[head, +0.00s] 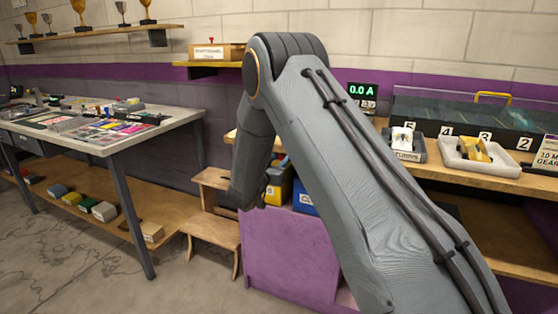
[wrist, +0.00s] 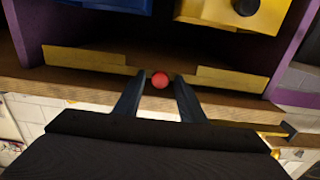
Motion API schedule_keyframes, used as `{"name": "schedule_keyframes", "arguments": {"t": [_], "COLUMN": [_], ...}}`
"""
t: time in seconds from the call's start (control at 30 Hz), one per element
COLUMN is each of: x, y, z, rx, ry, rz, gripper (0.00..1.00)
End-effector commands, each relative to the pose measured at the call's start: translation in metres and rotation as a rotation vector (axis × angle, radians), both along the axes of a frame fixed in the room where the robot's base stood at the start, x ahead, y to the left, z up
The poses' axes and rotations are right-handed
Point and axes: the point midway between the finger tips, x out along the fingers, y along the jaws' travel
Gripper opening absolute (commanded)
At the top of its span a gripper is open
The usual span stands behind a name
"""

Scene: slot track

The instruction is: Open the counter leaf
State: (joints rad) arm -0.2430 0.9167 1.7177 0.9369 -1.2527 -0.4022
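My gripper (wrist: 160,76) shows in the wrist view with its two dark fingers apart. A small red ball-shaped knob (wrist: 160,80) sits between the fingertips, with what looks like a narrow gap on each side. Behind it runs a wooden board edge (wrist: 60,88) with paler strips on either side of the knob. I cannot tell for certain whether this board is the counter leaf. In the head view my arm hangs down in front of the counter (head: 480,176), and the fingers are hidden.
Yellow (wrist: 238,12) and blue (wrist: 118,5) bins stand in a purple-sided bay behind the knob. A wooden step stool (head: 212,232) stands left of the purple cabinet (head: 285,255). A work table (head: 145,138) covered with parts is at the left. Bare floor shows in front.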

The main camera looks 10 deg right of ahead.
Motion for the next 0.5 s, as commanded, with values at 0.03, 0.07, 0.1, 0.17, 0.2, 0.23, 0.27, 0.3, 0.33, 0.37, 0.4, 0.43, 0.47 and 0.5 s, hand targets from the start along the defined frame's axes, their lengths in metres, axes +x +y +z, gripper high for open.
{"name": "schedule_keyframes", "arguments": {"t": [0.03,0.07,0.1,0.17,0.2,0.23,0.27,0.3,0.33,0.37,0.4,0.43,0.47,0.5], "x": [-0.0001,-0.0001,-0.0001,-0.0002,-0.0002,-0.0002,-0.0002,-0.0002,-0.0002,-0.0002,-0.0002,-0.0002,-0.0003,-0.0005], "y": [0.0001,0.0001,0.0001,0.0001,0.0001,0.0001,0.0001,0.0003,0.0003,0.0003,0.0003,0.0003,0.0003,0.0006], "z": [0.0,0.0,0.0,0.0,0.0,0.0001,0.0001,0.0001,0.0001,0.0001,0.0001,0.0001,0.0001,0.0002], "rx": [0.0,0.0,0.0,0.0,0.0,0.0,0.0,0.0,0.0,0.0,0.0,0.0,0.0,0.0], "ry": [0.0,0.0,0.0,0.0,0.0,0.0,0.0,0.0,0.0,0.0,0.0,0.0,0.0,0.0], "rz": [0.0,0.0,0.0,0.0,0.0,0.0,0.0,0.0,0.0,0.0,0.0,0.0,0.0,0.0], "gripper": [0.37,0.37,0.37,0.26,0.2,0.15,0.1,0.03,0.0,0.0,0.0,0.0,0.0,0.0]}}
